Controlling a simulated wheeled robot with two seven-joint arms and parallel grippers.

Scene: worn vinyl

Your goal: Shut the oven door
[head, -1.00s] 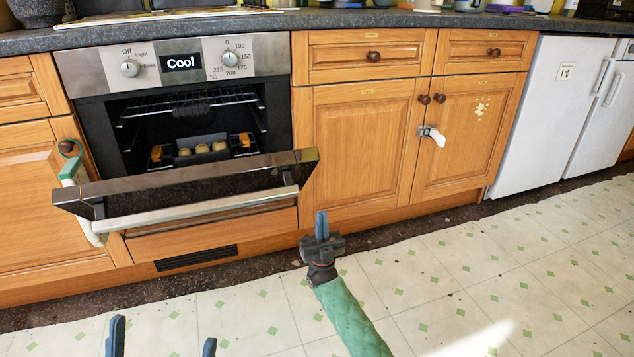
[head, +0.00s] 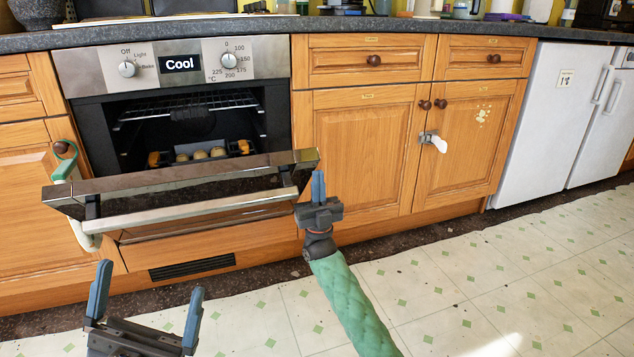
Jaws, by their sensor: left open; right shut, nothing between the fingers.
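The oven door (head: 170,187) is hinged at the bottom and stands partly open, tilted out from the oven (head: 175,60). Its metal handle (head: 190,211) faces me. Inside the oven, a tray with several round items (head: 201,154) shows under a wire rack. My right gripper (head: 318,187), on the green-sleeved arm, is shut and empty, beside the right end of the door and its handle; I cannot tell whether it touches. My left gripper (head: 146,290) is open and empty, below and in front of the door, over the floor.
Wooden cupboards (head: 355,150) flank the oven, with a white latch (head: 433,141) on the right pair. A pale green and white object hangs from a knob at left, close to the door's left end. White appliances (head: 545,120) stand at right. The floor (head: 480,270) is clear.

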